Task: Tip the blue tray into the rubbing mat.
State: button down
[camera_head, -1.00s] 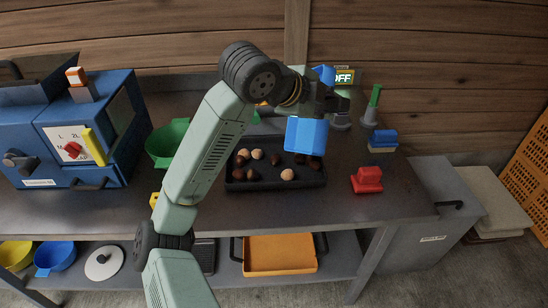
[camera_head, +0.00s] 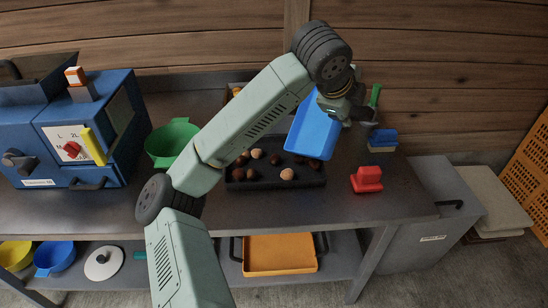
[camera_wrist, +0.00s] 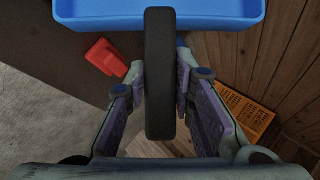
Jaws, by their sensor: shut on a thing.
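My gripper (camera_head: 346,104) is shut on the dark handle (camera_wrist: 158,75) of the blue tray (camera_head: 314,133). The blue tray is held in the air, steeply tilted, its lower end over the back right part of a black, low-rimmed mat (camera_head: 265,185). No nuts show on the visible face of the blue tray. The black mat, probably the rubbing mat, lies on the bench with several dark brown and pale tan nuts (camera_head: 288,174) spread on it. The blue tray hides its back right part. In the wrist view the tray's near edge (camera_wrist: 160,22) crosses the top.
A red block-like tool (camera_head: 367,180) and a blue brush-like one (camera_head: 382,140) stand right of the mat. A green bowl (camera_head: 173,143) and a blue machine (camera_head: 75,130) are on the left. An orange tray (camera_head: 280,254) sits on the lower shelf.

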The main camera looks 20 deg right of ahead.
jog(key=s+d+f+m+y, duration=0.1)
jog(key=d+f+y, duration=0.3)
jog(key=d, duration=0.4)
jog(key=d+f+m+y, duration=0.1)
jog(key=d+f+y, duration=0.3)
jog(key=d, duration=0.4)
jog(key=shift+s+d+y, duration=0.15)
jog(key=shift+s+y, duration=0.2)
jog(key=shift+y, duration=0.55)
dwell(0.7)
